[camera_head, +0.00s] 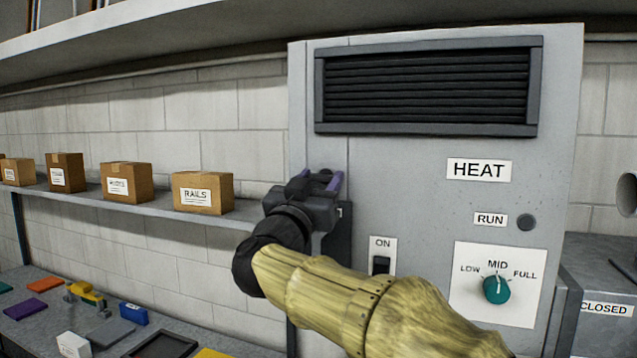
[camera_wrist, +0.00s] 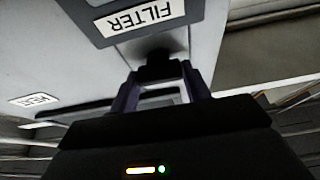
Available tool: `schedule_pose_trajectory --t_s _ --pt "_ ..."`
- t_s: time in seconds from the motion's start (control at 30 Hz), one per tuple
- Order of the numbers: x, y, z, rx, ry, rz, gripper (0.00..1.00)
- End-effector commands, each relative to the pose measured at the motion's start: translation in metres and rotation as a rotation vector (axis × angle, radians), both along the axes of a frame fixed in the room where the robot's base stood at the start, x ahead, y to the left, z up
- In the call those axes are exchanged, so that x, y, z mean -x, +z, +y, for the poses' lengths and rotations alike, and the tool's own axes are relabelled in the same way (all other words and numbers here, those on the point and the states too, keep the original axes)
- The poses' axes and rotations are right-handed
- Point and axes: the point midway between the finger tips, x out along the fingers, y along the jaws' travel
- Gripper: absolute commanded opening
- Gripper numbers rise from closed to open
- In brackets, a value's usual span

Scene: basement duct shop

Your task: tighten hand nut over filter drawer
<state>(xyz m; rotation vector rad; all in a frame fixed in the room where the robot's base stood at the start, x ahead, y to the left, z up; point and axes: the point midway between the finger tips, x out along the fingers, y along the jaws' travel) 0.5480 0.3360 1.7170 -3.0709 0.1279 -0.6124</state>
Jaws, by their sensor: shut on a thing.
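My gripper (camera_head: 322,184), with purple fingers, is at the left side of the grey heater cabinet's front. In the wrist view my gripper (camera_wrist: 160,74) is shut on a small dark hand nut (camera_wrist: 157,56) at the panel face. The dark filter drawer front (camera_wrist: 95,28) carries a white FILTER label (camera_wrist: 138,17), upside down in the wrist view. In the head view my gripper hides the nut and most of the drawer; a dark strip of the drawer (camera_head: 340,245) shows below it. How far the nut is turned cannot be told.
The cabinet (camera_head: 420,180) bears a vent grille (camera_head: 428,88), an ON switch (camera_head: 381,265) and a teal dial (camera_head: 497,289). Cardboard boxes (camera_head: 203,192) stand on a wall shelf at left. A bench (camera_head: 40,325) below holds several small items. An overhead shelf (camera_head: 180,30) spans the top.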

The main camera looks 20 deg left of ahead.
Motion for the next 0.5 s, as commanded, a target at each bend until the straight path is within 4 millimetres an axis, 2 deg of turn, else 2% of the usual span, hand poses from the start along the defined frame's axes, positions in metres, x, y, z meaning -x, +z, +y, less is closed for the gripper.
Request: schedule_pose_trajectory --t_s 0.27,0.5 --pt "0.0000 -0.0013 0.0012 -0.120 0.001 -0.009 0.24" --pt "0.0001 -0.0013 0.0023 -0.307 0.002 -0.023 0.24"
